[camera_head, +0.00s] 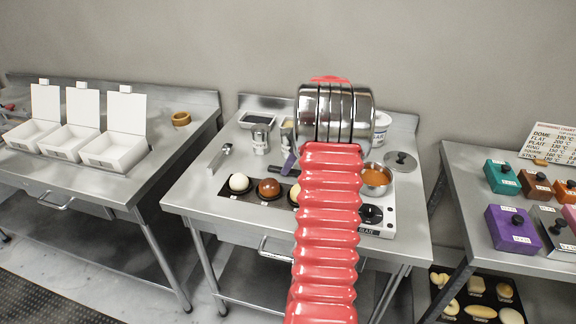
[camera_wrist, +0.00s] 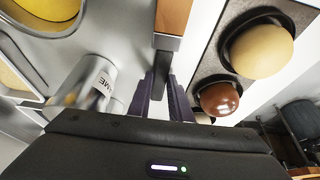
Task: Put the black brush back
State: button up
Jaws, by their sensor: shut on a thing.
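My gripper (camera_wrist: 164,88) shows in the wrist view as two dark purple fingers, shut on a narrow dark grey piece with an orange-brown wooden part (camera_wrist: 173,18) beyond it. I take this to be the brush; its black bristles cannot be made out. A metal can (camera_wrist: 93,80) with a partly readable label is left of the fingers in the wrist view. It also stands at the table's back (camera_head: 260,140).
Glazed domes (camera_head: 269,188) sit on a dark tray close to my gripper. A pan of caramel (camera_head: 376,177) and a hotplate (camera_head: 378,226) are right of my arm. Coloured boxes (camera_head: 512,228) stand at right. The middle table's front left is clear.

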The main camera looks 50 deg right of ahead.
jog(key=o, duration=0.9)
jog(key=v, duration=1.2)
dwell(0.5)
